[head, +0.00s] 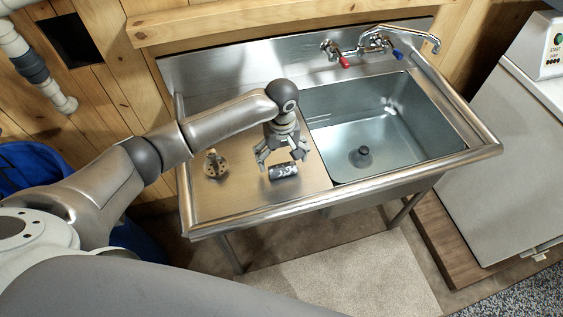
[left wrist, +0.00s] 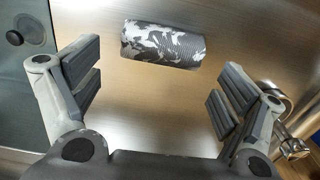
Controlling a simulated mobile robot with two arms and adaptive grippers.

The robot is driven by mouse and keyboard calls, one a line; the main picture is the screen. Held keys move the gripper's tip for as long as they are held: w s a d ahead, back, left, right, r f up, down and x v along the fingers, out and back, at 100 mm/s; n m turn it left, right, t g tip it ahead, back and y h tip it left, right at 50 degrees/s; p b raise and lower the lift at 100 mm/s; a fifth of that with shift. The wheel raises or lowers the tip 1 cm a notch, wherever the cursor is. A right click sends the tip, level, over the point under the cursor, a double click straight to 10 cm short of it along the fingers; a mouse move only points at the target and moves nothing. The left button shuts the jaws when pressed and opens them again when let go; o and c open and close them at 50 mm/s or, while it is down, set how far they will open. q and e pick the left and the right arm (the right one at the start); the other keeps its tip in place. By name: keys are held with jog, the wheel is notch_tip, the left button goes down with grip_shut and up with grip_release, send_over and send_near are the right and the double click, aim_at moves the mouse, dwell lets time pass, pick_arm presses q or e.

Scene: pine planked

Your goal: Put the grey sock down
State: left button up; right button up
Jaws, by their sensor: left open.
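The grey sock (head: 283,172) is a small rolled bundle with a dark grey and white camouflage pattern. It lies on the steel drainboard (head: 235,205) left of the sink basin. My left gripper (head: 283,163) is just above and behind it, with the fingers spread. In the left wrist view the sock (left wrist: 163,44) lies on the bare steel, beyond the fingertips and between their lines. The open left gripper (left wrist: 157,85) holds nothing, and a gap shows between each finger and the sock. My right gripper is in neither view.
The sink basin (head: 420,130) with a dark drain plug is to the right. A faucet (head: 375,42) with red and blue handles is behind. The drainboard's front is clear.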

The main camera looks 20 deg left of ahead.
aim_at(282, 163)
pick_arm(q)
notch_tip(282, 163, up, 9)
jog(key=b, duration=0.1)
jog(key=shift+f, duration=0.15)
dwell(0.5)
